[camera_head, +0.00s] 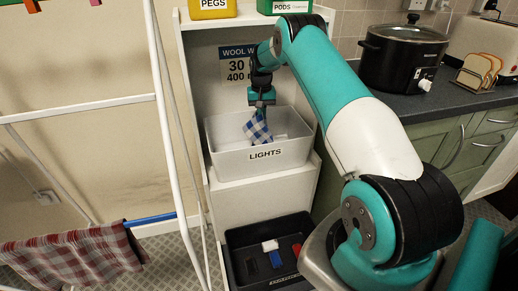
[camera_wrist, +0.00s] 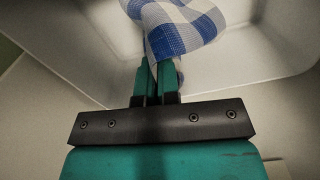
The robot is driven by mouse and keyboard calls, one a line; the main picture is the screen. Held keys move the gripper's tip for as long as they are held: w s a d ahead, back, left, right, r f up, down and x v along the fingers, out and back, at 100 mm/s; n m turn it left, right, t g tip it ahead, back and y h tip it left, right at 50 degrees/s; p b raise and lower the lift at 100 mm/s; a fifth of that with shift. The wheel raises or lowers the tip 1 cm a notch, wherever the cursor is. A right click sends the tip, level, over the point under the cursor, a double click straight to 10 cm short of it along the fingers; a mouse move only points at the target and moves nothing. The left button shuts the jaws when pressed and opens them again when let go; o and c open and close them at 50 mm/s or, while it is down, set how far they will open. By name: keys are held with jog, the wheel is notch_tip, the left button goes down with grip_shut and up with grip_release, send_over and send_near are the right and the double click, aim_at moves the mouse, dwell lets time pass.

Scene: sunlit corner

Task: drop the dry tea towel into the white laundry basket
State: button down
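A blue and white checked tea towel (camera_head: 257,129) hangs from my gripper (camera_head: 252,110) over the white laundry basket (camera_head: 225,163) labelled LIGHTS. In the wrist view, my gripper (camera_wrist: 161,68) has its fingers close together with the towel (camera_wrist: 175,27) pinched at their tips. The towel's lower part is within the basket's outline, against its pale inside (camera_wrist: 242,42). I cannot tell whether it touches the basket floor. No other item shows in the basket.
The basket stands on a white shelf unit, with a dark crate (camera_head: 245,263) of small items below. A red checked cloth (camera_head: 75,258) hangs on a white drying rack at left. A slow cooker (camera_head: 400,55) and a toast rack (camera_head: 476,72) stand on the right counter.

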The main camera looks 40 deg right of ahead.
notch_tip(320, 180, down, 5)
jog(key=b, duration=0.3)
jog(key=shift+r, duration=0.1)
grip_release()
dwell(0.6)
notch_tip(320, 180, up, 6)
jog(key=p, duration=0.4)
jog(key=shift+f, duration=0.25)
